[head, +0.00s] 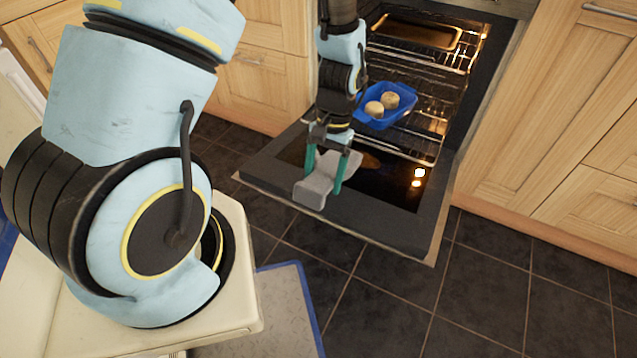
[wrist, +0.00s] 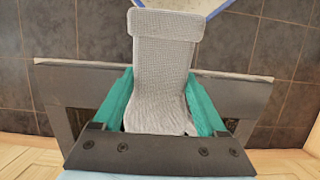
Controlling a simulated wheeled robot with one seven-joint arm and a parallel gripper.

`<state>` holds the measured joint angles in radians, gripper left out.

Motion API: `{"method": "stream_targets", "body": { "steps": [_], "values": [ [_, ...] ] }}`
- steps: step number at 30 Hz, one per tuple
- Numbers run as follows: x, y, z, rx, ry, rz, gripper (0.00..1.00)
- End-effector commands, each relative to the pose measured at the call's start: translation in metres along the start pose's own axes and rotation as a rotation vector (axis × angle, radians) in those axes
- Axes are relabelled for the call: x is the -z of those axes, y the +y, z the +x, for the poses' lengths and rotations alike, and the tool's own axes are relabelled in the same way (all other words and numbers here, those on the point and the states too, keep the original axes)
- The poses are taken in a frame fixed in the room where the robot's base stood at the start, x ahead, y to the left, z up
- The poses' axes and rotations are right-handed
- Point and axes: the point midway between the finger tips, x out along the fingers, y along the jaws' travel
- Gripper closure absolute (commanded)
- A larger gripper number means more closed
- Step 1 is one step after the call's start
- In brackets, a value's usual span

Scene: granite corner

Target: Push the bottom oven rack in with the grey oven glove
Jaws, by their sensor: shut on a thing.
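The grey oven glove (head: 318,186) is between the teal fingers of my gripper (head: 326,172), above the lowered oven door (head: 390,230). In the wrist view the glove (wrist: 163,70) stretches out past the fingers, with its wide cuff at the far end, and my gripper (wrist: 162,108) is shut on it. The bottom oven rack (head: 405,148) shows low inside the open oven, behind and to the right of the gripper. My arm hides part of its left side, so I cannot tell exactly how far out it stands.
A blue dish (head: 392,118) with two round pale items sits on a rack inside the oven. A brown tray (head: 415,32) is higher up. Wooden cabinets (head: 560,110) flank the oven. The tiled floor (head: 480,280) in front of the door is clear, apart from a blue-edged mat (head: 270,315).

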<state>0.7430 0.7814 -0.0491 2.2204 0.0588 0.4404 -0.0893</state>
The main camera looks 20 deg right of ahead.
Motion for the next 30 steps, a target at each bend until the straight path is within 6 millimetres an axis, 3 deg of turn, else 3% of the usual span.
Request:
{"method": "stream_targets", "body": {
  "steps": [18,30],
  "values": [
    [0.069,0.0,-0.001,0.0,0.001,-0.001,1.0],
    [0.082,0.0,-0.004,0.0,0.0,-0.001,1.0]
  ]
}}
